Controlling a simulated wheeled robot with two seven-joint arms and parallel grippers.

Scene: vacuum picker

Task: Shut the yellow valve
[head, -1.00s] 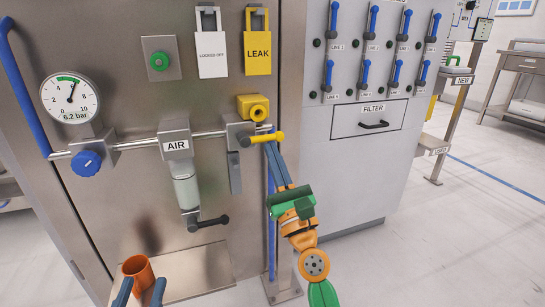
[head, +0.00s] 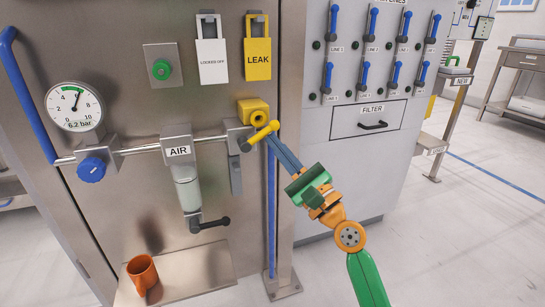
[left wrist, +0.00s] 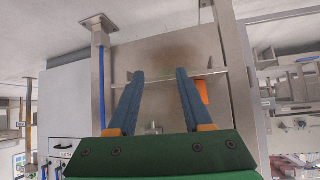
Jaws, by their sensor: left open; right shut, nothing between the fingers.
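The yellow valve handle (head: 260,136) sits at the right end of the horizontal pipe in the head view. It slants up to the right, at an angle to the pipe, just below a yellow block (head: 253,112) with a round opening. My right gripper (head: 271,140) is shut and empty. Its blue fingertips are at the underside of the handle's right end, touching or very close. My left gripper (left wrist: 159,73) is open and empty in the left wrist view, and it is out of the head view.
A pressure gauge (head: 74,105) reads 6.2 bar, with a blue knob (head: 91,169) below. An AIR filter unit (head: 187,186) hangs mid-pipe. White locked-off (head: 212,59) and yellow LEAK (head: 258,58) tags hang above. An orange mug (head: 142,272) stands on the lower shelf.

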